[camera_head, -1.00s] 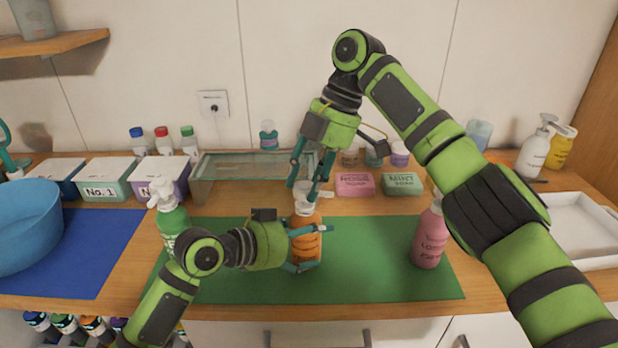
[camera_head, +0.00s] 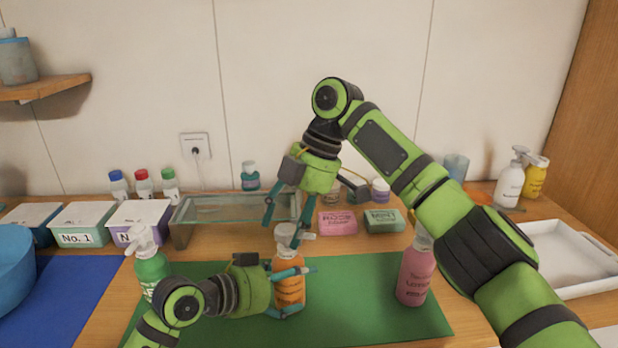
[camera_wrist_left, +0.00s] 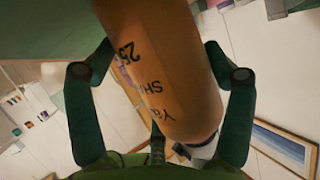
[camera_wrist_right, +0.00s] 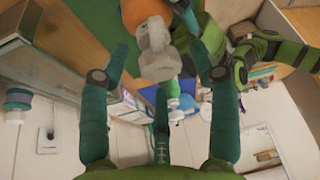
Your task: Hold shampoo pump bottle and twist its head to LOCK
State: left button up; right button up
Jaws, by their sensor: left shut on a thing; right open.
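The orange shampoo pump bottle (camera_head: 290,286) stands upright on the green mat (camera_head: 350,300), with a white pump head (camera_head: 287,236). My left gripper (camera_head: 300,290) is shut around the bottle's body from the left; the left wrist view shows the orange body with dark lettering (camera_wrist_left: 155,75) between the fingers. My right gripper (camera_head: 284,228) is open above the bottle, its fingers pointing down near the pump head. In the right wrist view the pump head (camera_wrist_right: 157,45) lies between and beyond the open fingers (camera_wrist_right: 155,50); I cannot tell if they touch it.
A green pump bottle (camera_head: 151,268) stands left and a pink one (camera_head: 416,270) right on the mat. Behind are a glass tray (camera_head: 235,207), a pink soap (camera_head: 337,222) and a green soap (camera_head: 384,221). A white tray (camera_head: 570,255) lies at right.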

jog(key=m, duration=0.1)
jog(key=m+t, duration=0.1)
jog(key=m, duration=0.1)
jog(key=m+t, duration=0.1)
jog(key=m, duration=0.1)
jog(key=shift+s+d, duration=0.1)
jog(key=shift+s, duration=0.15)
jog(key=v, duration=1.2)
jog(key=shift+w+n+y, duration=0.3)
pick_arm(q)
jog(key=o, duration=1.3)
